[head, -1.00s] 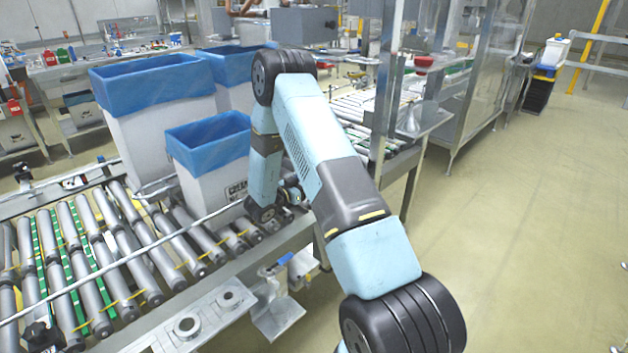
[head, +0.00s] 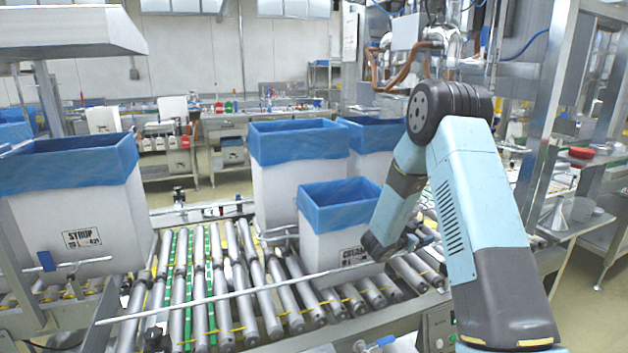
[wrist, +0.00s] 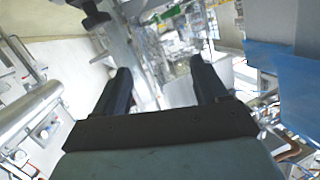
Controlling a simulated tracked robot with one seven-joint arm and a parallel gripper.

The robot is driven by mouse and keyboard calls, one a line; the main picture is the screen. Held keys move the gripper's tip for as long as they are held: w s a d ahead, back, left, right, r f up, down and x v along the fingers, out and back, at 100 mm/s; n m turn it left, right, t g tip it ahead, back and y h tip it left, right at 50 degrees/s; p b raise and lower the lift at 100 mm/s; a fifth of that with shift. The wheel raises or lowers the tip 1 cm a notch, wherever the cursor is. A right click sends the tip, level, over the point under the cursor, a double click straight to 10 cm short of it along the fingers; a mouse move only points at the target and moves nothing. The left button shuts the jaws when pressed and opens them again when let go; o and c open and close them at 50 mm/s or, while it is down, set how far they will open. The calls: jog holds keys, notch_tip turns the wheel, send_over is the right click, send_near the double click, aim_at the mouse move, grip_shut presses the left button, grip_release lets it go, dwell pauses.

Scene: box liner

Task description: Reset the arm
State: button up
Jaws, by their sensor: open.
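My arm (head: 475,200) rises on the right of the head view and bends down at its top joint beside the small white box marked CREAM. A blue liner (wrist: 280,90) over a pale box shows at the right of the wrist view, apart from the fingers.
The small CREAM box (head: 338,225) stands on the roller conveyor (head: 255,290). Taller lined boxes (head: 290,190) stand behind it. A lined SYRUP box (head: 75,205) is at the left. A metal frame post (head: 540,130) rises close to the right of my arm.

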jog(key=s+a+r+n+t+y, duration=0.25)
jog(key=a+r+y, duration=0.25)
jog(key=r, duration=0.5)
jog(key=s+a+r+n+t+y, duration=0.1)
jog(key=a+r+n+y, duration=0.3)
jog(key=r, duration=0.6)
jog(key=s+a+r+n+g+y, duration=0.1)
jog(key=s+a+r+n+y, duration=0.15)
jog(key=s, duration=0.45)
jog(key=s+a+r+n+g+y, duration=0.1)
jog(key=s+a+r+y, duration=0.1)
jog(key=s+a+r, duration=0.3)
jog(key=s+d+n+g, duration=0.1)
jog(key=s+d+g, duration=0.1)
jog(key=s, duration=1.3)
jog(key=s+d+n+g, duration=0.2)
jog(key=s+g, duration=0.1)
jog(key=s, duration=1.1)
jog(key=shift+s+d+f+h, duration=0.2)
jog(key=shift+s+f+h, duration=0.15)
jog(key=shift+s+f, duration=0.05)
